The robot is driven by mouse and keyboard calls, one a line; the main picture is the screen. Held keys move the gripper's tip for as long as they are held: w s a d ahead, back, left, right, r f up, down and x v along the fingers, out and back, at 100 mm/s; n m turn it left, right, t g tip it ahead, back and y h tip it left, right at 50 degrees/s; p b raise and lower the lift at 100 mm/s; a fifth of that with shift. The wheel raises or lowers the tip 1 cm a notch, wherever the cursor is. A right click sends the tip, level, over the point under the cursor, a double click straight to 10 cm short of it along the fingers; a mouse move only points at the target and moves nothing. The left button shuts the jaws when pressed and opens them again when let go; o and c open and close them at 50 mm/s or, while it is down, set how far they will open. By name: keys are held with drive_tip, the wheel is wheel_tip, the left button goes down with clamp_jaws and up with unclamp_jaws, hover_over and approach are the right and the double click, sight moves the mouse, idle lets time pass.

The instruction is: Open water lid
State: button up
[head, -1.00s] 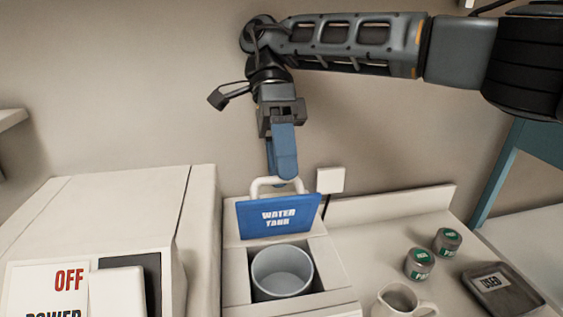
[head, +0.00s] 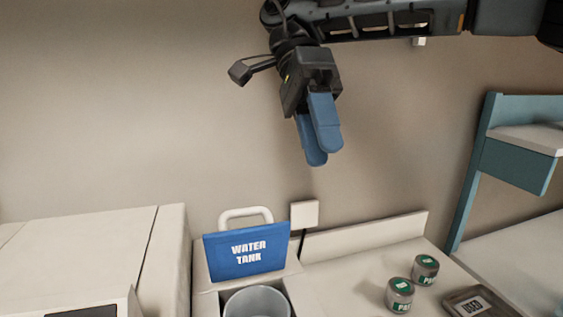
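The blue water tank lid (head: 246,251), lettered "WATER TANK", stands tilted up behind the tank opening. Its white handle (head: 246,213) is at the top edge. Below it the round grey tank (head: 257,303) shows uncovered, cut off by the bottom of the picture. My gripper (head: 318,157) hangs above and to the right of the lid, well clear of the handle. Its two blue fingers look slightly apart with nothing between them.
A white machine housing (head: 95,258) stands left of the tank. On the counter to the right are two small green-labelled jars (head: 400,294) (head: 425,269) and a tray marked "USED" (head: 476,303). A white wall box (head: 304,214) is behind. Space around my gripper is clear.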

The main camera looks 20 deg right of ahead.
drive_tip(key=shift+s+d+r, duration=0.25)
drive_tip(key=shift+d+r, duration=0.15)
drive_tip(key=shift+d, duration=0.2)
drive_tip(key=shift+s+d+r, duration=0.25)
drive_tip(key=shift+d+r, duration=0.15)
drive_tip(key=shift+d, duration=0.15)
